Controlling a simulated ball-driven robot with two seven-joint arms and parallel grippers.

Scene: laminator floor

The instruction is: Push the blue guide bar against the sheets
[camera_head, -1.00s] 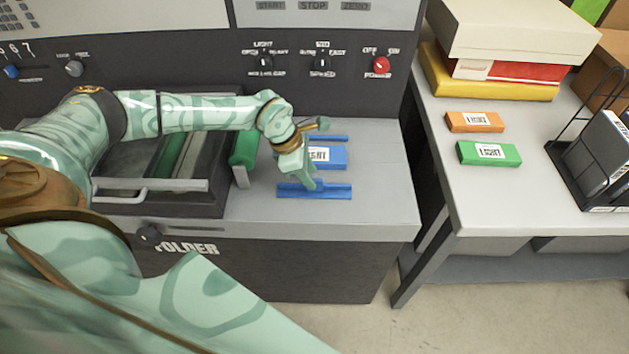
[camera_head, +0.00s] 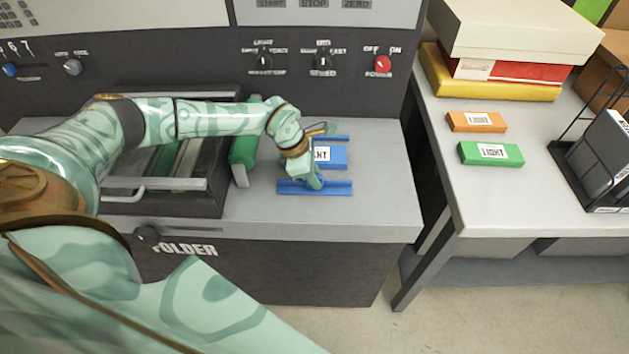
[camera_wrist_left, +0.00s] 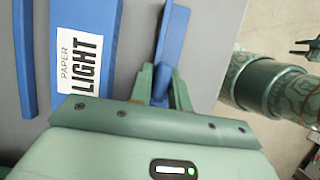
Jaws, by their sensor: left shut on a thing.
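The blue guide bar (camera_head: 338,188) lies along the near side of the grey machine top. My left gripper (camera_head: 316,183) comes down on it from above and is shut on its raised rib. In the left wrist view the bar (camera_wrist_left: 174,35) runs up from between the two fingers (camera_wrist_left: 160,88). The sheets are a blue pack (camera_head: 336,158) with a white "LIGHT" label (camera_wrist_left: 80,50), just beyond the bar. A grey gap shows between bar and pack. My wrist partly hides the pack in the head view. At the left wrist view's right edge, part of my right gripper (camera_wrist_left: 303,48) shows, cut off.
A second blue bar (camera_head: 332,138) lies on the pack's far side. A green roller-like part (camera_head: 244,155) and the dark feed tray (camera_head: 205,200) are to the left. The machine top to the right (camera_head: 385,180) is clear. A side table (camera_head: 480,195) holds orange and green packs.

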